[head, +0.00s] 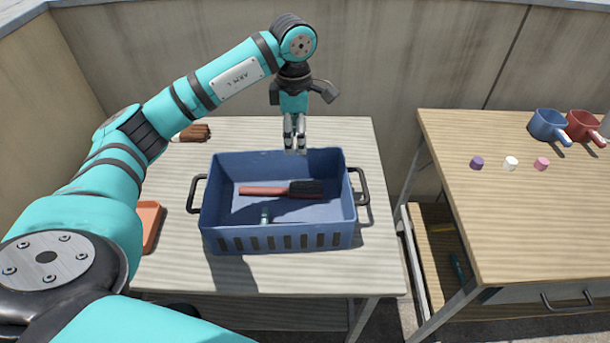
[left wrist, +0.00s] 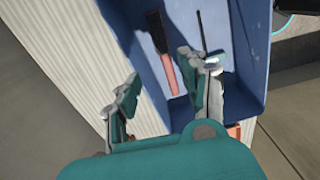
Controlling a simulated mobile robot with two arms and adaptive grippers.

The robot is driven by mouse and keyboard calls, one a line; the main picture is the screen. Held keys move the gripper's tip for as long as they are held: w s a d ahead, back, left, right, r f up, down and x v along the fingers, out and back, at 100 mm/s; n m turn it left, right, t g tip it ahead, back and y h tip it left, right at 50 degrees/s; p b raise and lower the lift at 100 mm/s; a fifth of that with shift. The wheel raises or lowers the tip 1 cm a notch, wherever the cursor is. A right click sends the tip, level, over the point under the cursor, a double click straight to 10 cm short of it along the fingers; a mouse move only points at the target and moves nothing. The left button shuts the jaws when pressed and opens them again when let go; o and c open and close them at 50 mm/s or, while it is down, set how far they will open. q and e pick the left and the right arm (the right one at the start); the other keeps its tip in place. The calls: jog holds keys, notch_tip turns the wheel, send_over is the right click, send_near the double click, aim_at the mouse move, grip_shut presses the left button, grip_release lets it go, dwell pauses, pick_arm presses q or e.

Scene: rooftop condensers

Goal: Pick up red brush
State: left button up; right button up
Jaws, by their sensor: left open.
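The red brush (head: 265,190) lies in a blue crate (head: 283,240) on the left table, its red handle to the left and its black bristle head to the right. It also shows in the left wrist view (left wrist: 168,74), with the handle end toward my gripper. My left gripper (head: 295,149) is open and empty, pointing down near the crate's back rim. In the left wrist view its fingers (left wrist: 160,66) are spread apart, with the brush handle seen between them and apart from them. My right gripper is not in view.
A slim teal-ended tool (head: 264,215) also lies in the crate. Black handles stick out at the crate's sides. The right table holds a blue pot (head: 548,125), a red pot (head: 582,126) and small caps.

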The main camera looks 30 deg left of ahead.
pick_arm(q)
jog(key=f, duration=0.2)
send_over(294, 184)
jog(key=f, duration=0.5)
jog(key=shift+s+d+f+p, duration=0.15)
jog(key=shift+s+d+p, duration=0.05)
jog(key=shift+s+p, duration=0.1)
jog(key=f, duration=0.3)
jog(key=shift+w, duration=0.2)
jog(key=shift+f, duration=0.85)
jog(key=f, duration=0.1)
jog(key=f+p, duration=0.1)
jog(key=f, duration=0.1)
jog(key=shift+a+f, duration=0.2)
jog(key=shift+f, duration=0.65)
jog(key=shift+w, duration=0.1)
grip_shut()
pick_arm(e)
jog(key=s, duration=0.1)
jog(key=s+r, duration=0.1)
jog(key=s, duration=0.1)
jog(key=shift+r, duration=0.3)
